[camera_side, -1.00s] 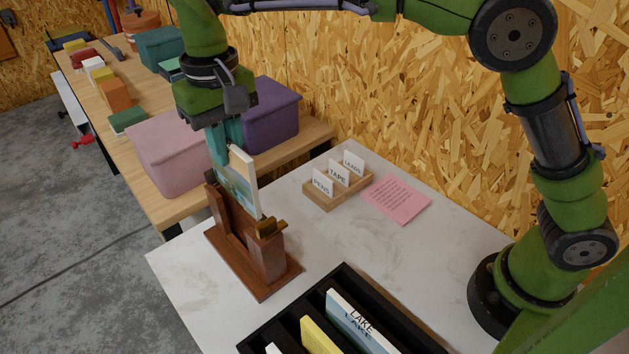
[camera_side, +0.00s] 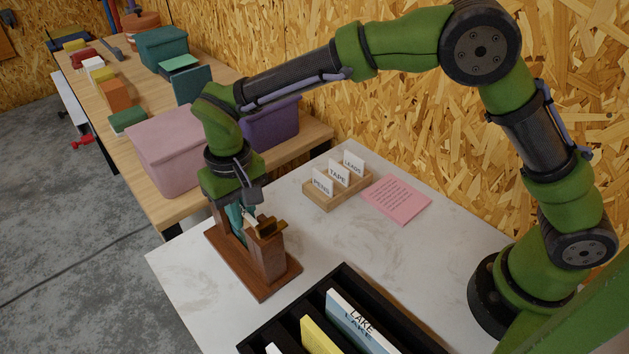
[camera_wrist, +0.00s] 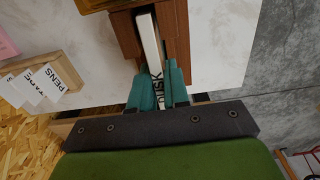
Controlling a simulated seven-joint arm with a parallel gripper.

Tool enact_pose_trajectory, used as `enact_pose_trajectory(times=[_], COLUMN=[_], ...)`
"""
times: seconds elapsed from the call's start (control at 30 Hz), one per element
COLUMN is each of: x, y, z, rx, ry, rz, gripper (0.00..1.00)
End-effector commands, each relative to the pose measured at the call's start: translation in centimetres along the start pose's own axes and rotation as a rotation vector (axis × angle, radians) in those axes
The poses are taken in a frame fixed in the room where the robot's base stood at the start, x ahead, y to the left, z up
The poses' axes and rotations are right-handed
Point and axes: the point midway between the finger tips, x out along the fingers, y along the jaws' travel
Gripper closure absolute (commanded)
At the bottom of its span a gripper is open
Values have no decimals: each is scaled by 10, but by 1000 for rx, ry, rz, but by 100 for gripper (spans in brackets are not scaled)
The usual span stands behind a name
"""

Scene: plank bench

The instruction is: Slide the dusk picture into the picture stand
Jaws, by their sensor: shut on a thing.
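The wooden picture stand (camera_side: 262,262) stands upright on the white table, with a brass-coloured piece at its top. In the wrist view the dusk picture (camera_wrist: 151,45) shows as a pale edge lettered "DUSK", lying between the brown sides of the stand (camera_wrist: 176,32). My gripper (camera_wrist: 157,85) has its teal fingers shut on the picture's near end. In the side view my gripper (camera_side: 236,218) is low at the stand, and the picture is mostly hidden behind the stand and fingers. I cannot tell whether the picture touches the stand's bottom.
A black rack (camera_side: 345,272) holds the lake picture (camera_side: 352,322), a yellow one (camera_side: 320,338) and others at the front. A wooden card holder (camera_side: 338,188) and a pink sheet (camera_side: 396,199) lie behind. Pink (camera_side: 165,155) and purple (camera_side: 270,125) bins stand on the bench beyond.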

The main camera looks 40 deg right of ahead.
Motion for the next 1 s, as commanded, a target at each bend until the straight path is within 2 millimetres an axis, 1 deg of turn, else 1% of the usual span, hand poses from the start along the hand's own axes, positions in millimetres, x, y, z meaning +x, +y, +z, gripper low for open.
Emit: enact_pose_trajectory(times=[0.23, 0.27, 0.4, 0.43, 0.67, 0.77, 0.87, 0.97, 1.0], x=[3, 3, 3, 3, 2, -1, -13, -32, -41], y=[0, 0, 0, 0, 0, 0, -1, -1, -1], z=[0, 0, 0, 0, 0, 0, -1, -1, -1], rx=[0, 0, 0, 0, 0, 0, 0, 0, 1], ry=[0, 0, 0, 0, 0, 1, 4, 5, 5], rz=[0, 0, 0, 0, 0, -1, -3, -3, -3], gripper=[100, 83, 61, 59, 59, 59, 59, 59, 59])
